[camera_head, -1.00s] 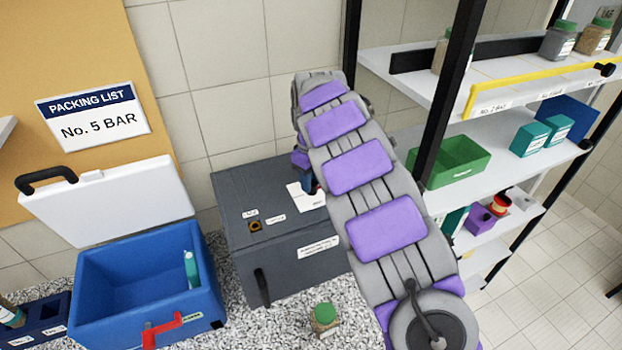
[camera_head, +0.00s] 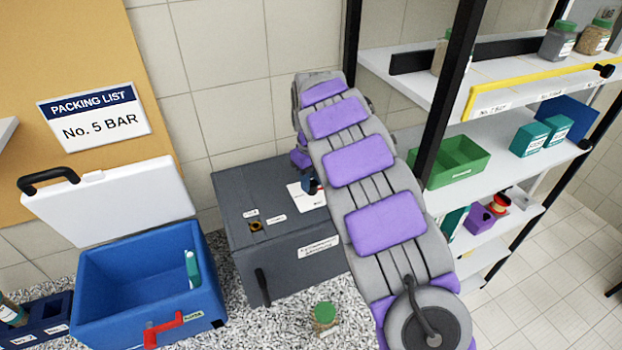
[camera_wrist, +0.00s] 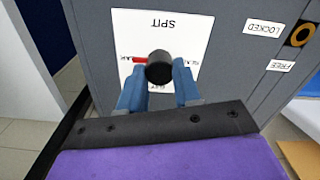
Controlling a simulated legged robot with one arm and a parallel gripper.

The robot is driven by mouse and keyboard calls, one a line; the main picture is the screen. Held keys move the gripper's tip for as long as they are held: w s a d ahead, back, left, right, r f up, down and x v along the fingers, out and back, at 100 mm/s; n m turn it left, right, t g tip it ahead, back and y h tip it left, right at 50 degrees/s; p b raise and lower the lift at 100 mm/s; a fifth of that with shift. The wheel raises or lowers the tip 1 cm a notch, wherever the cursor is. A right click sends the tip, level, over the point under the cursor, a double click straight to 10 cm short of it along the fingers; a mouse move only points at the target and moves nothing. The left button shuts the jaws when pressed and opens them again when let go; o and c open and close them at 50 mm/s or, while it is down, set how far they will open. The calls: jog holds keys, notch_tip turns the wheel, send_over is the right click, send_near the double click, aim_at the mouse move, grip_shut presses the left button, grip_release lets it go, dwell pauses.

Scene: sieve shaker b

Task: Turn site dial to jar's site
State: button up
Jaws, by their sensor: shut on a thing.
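The site dial (camera_wrist: 160,68) is a black round knob with a red pointer on a white plate (camera_wrist: 130,25) on the dark grey box (camera_head: 232,190). The plate reads SPIT at the top of the wrist view, with partly hidden labels at left, right and below. The red pointer points left, at a label ending in "AR". My gripper (camera_wrist: 160,90) has its blue fingers on both sides of the knob, shut on it. In the head view my gripper (camera_head: 312,186) is mostly hidden by my arm. A green-lidded jar (camera_head: 324,318) stands on the speckled worktop.
A packing list (camera_head: 95,115) on the wall reads "No. 5 BAR". The blue case (camera_head: 150,300) stands open at left. A shelf rack with jars and a green bin (camera_head: 452,162) is at right. The grey box also has LOCKED and FREE labels (camera_wrist: 281,65).

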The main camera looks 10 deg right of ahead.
aim_at(312, 184)
jog(key=o, duration=1.1)
jog(key=shift+c, duration=0.2)
jog(key=shift+r, duration=0.15)
notch_tip(312, 184, up, 17)
jog(key=p, duration=0.2)
jog(key=s+f+m+b, duration=0.1)
jog(key=s+f+b, duration=0.3)
jog(key=s+f, duration=0.4)
jog(key=s+f+m+g+b, duration=0.1)
jog(key=s+f+b, duration=0.4)
jog(key=s, duration=1.7)
jog(key=s+f+m+b, duration=0.3)
jog(key=s+f, duration=0.8)
jog(key=s, duration=0.4)
jog(key=shift+g+b, duration=0.4)
jog(key=shift+b, duration=0.45)
